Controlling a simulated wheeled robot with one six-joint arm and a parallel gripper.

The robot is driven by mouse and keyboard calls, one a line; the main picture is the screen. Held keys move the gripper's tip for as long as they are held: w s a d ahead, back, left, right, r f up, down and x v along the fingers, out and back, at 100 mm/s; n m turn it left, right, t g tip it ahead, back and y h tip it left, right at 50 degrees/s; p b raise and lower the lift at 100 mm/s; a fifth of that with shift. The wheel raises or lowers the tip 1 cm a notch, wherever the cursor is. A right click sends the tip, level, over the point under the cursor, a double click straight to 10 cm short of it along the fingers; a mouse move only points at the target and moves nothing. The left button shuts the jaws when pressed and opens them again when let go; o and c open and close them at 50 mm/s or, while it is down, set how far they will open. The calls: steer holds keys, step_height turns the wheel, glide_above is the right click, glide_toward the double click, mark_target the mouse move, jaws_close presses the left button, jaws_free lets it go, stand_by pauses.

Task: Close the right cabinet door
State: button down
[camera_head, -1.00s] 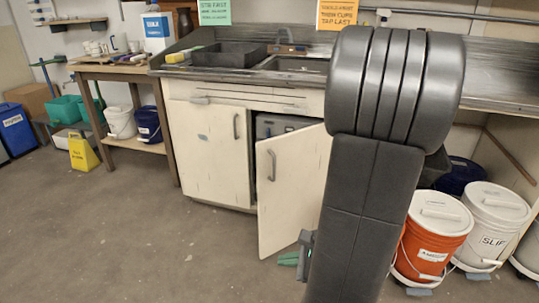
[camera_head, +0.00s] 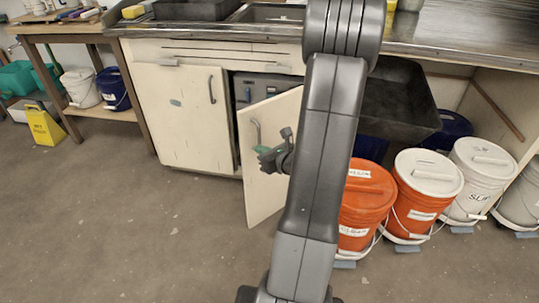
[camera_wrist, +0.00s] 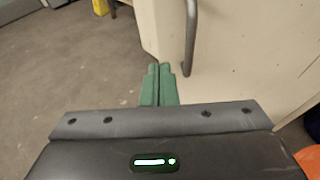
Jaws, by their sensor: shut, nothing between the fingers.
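The right cabinet door (camera_head: 262,185) is cream with a grey bar handle (camera_head: 256,133). It stands ajar, swung out toward me, and a grey unit shows in the gap. My gripper (camera_head: 266,158) is in front of this door near the lower part of its handle. In the wrist view my gripper's green fingertips (camera_wrist: 159,70) are together and empty, just left of the handle's lower end (camera_wrist: 188,62). I cannot tell whether they touch the door face (camera_wrist: 235,50). My arm hides the space right of the door.
The left cabinet door (camera_head: 180,120) is shut. Orange buckets (camera_head: 365,205) and white buckets (camera_head: 485,170) stand at the right, beside a black tub (camera_head: 400,105). A worktable (camera_head: 75,28) and a yellow floor sign (camera_head: 45,125) are at the left. The floor in front is clear.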

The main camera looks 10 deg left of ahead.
mark_target(243, 139)
steer(key=x, duration=0.4)
steer(key=r+x, duration=0.1)
steer(key=x, duration=0.2)
steer(key=shift+w+a+b, duration=0.2)
steer(key=shift+b, duration=0.2)
